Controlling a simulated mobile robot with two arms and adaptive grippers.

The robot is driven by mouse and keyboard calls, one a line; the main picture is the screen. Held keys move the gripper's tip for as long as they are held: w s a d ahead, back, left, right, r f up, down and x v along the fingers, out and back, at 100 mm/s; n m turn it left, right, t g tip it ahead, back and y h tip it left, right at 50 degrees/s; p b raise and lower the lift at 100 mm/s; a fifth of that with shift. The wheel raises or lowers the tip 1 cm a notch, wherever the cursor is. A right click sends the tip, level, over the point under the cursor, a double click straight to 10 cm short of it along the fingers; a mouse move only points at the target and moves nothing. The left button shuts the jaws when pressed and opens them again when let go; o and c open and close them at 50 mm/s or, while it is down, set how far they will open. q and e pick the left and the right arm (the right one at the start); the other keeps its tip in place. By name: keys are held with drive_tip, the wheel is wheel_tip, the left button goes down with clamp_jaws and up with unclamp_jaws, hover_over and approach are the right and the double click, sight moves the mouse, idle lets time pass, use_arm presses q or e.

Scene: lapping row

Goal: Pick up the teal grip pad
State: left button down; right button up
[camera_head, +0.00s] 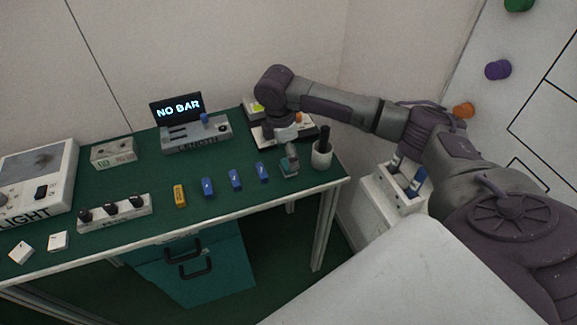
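A small teal and grey piece (288,167), likely the teal grip pad, stands near the front right of the green table, left of a white cup. My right arm reaches in from the right, and its gripper (287,145) points down behind and above this piece. The fingers are small and partly merge with the grey upper part of the piece. I cannot tell whether they touch it or are open or shut. My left gripper is not in view.
Blue blocks (235,179) and a yellow block (179,195) stand in a row to the left. A grey unit with a "NO BAR" screen (178,107) stands behind. A white bin (392,190) stands right of the table.

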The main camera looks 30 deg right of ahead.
sight(284, 165)
drive_tip(key=f, duration=0.5)
drive_tip(key=shift+d, duration=0.3)
drive_tip(key=shift+c, duration=0.3)
drive_tip(key=c, duration=1.1)
